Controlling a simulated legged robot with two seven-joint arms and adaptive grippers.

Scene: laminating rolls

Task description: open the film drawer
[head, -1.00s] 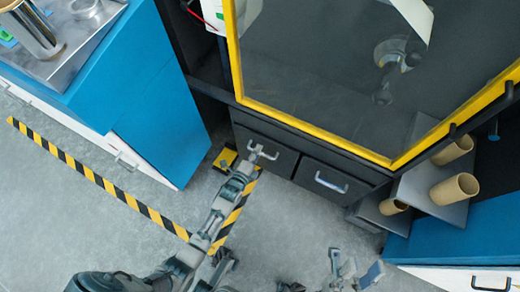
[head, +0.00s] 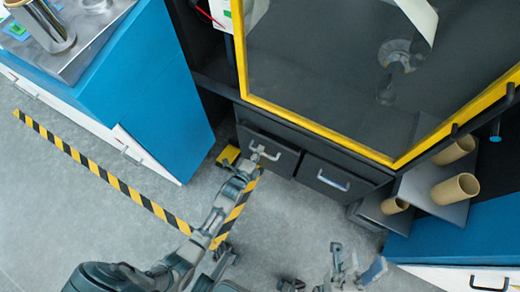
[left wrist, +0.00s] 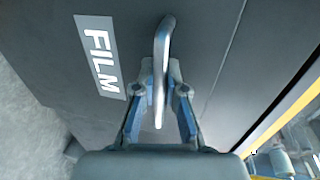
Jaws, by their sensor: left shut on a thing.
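The film drawer (head: 278,141) is the left one of two dark drawer fronts low on the machine. My left gripper also shows in the head view (head: 255,157), shut on the handle. I cannot see a clear gap around the drawer front. My right gripper (head: 355,272) is at the bottom of the head view, away from the drawer, with its fingers apart and nothing between them.
A second drawer with its own handle (head: 333,182) sits to the right. Cardboard cores (head: 456,187) stand on a shelf further right. A yellow-framed window (head: 320,139) is above the drawers. Blue cabinets (head: 160,110) flank the machine. The grey floor in front is clear apart from striped tape.

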